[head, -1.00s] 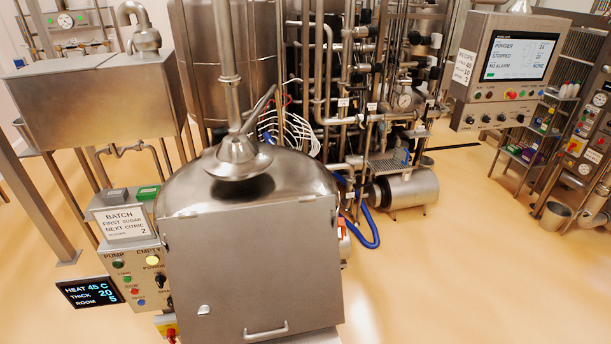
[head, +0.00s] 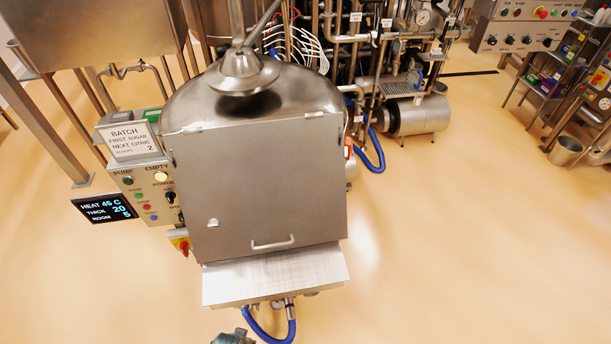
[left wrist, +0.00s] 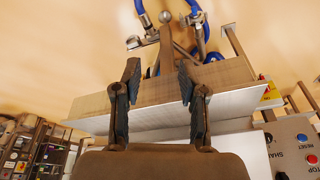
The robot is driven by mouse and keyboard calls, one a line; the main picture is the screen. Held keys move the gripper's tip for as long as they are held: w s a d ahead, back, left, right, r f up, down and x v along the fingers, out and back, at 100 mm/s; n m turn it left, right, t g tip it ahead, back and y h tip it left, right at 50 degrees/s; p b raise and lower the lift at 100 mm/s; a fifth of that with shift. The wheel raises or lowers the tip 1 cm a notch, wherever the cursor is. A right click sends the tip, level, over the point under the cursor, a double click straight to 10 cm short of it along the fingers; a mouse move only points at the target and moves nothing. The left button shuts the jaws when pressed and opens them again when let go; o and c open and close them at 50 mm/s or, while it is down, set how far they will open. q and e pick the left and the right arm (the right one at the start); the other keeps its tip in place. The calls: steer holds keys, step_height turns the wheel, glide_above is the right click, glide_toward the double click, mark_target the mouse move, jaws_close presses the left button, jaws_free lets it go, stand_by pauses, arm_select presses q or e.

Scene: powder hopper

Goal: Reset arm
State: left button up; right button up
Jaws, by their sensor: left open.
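My left gripper (left wrist: 158,95) shows in the left wrist view with its two dark fingers apart and nothing between them. Beyond the fingers is the pale metal shelf (left wrist: 150,122) at the front of the powder hopper. A metal cone (head: 243,72) sits over the hopper's domed top.
Blue hoses (head: 270,335) run below the shelf. Pipework stands behind. The floor (head: 460,240) on the right is clear.

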arm_select(q)
steer(key=s+f+g+b, duration=0.1)
steer(key=s+f+b, duration=0.15)
steer(key=f, duration=0.85)
steer(key=s+f+b, duration=0.1)
steer(key=s+f, duration=0.3)
steer(key=f, duration=0.7)
steer(key=s+a+f+g+b, duration=0.1)
steer(key=s+a+f+b, duration=0.1)
steer(key=s+f, duration=1)
steer(key=shift+s+a+f, duration=0.35)
steer(key=shift+s+a, duration=0.35)
steer(key=shift+s, duration=0.55)
